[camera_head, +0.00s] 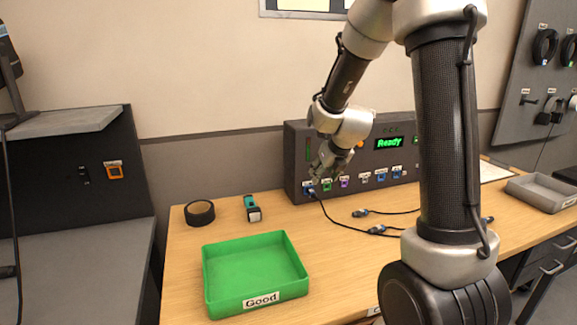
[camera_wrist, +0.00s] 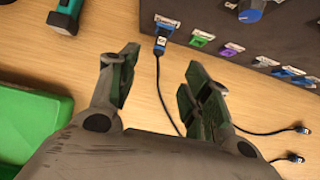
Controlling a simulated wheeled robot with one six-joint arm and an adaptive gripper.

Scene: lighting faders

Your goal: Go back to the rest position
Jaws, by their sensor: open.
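A black cable with a blue plug (camera_wrist: 160,46) is in the leftmost port, just beyond the fingertips in the wrist view. I cannot tell from these views how far the fingers are from the panel. The box's display (camera_head: 389,142) reads "Ready" in green.
A green tray labelled "Good" (camera_head: 262,299) stands at the table's front left. Black tape (camera_head: 200,213) and a teal-black tool (camera_head: 251,207) lie behind it. Loose cable plugs (camera_head: 377,230) lie before the panel. A grey tray (camera_head: 545,193) is at the right.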

